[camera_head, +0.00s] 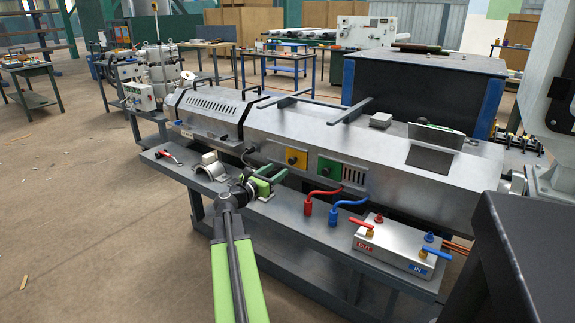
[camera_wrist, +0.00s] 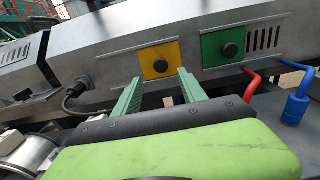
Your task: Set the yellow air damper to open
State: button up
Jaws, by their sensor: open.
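The yellow air damper (camera_head: 292,158) is a square plate with a dark round knob on the front of the long grey machine. It also shows in the wrist view (camera_wrist: 151,70), just beyond my fingertips. No vent slots show beside it. My gripper (camera_head: 278,170) is in front of and below the yellow plate. In the wrist view its two green fingers (camera_wrist: 159,76) are spread apart and empty, with the knob roughly between them in the picture. I cannot tell whether the fingertips touch the plate.
A green damper (camera_head: 329,169) with a similar knob sits to the right, with open slots beside it. Red and blue hoses (camera_head: 308,207) rise from the shelf below. A metal valve box (camera_head: 398,247) stands at the right. A ring-shaped clamp (camera_head: 209,168) lies on the left.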

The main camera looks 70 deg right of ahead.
aim_at(290, 161)
jog(key=x, duration=0.8)
jog(key=shift+s+d, duration=0.1)
jog(key=shift+d, duration=0.3)
grip_shut()
dwell(0.8)
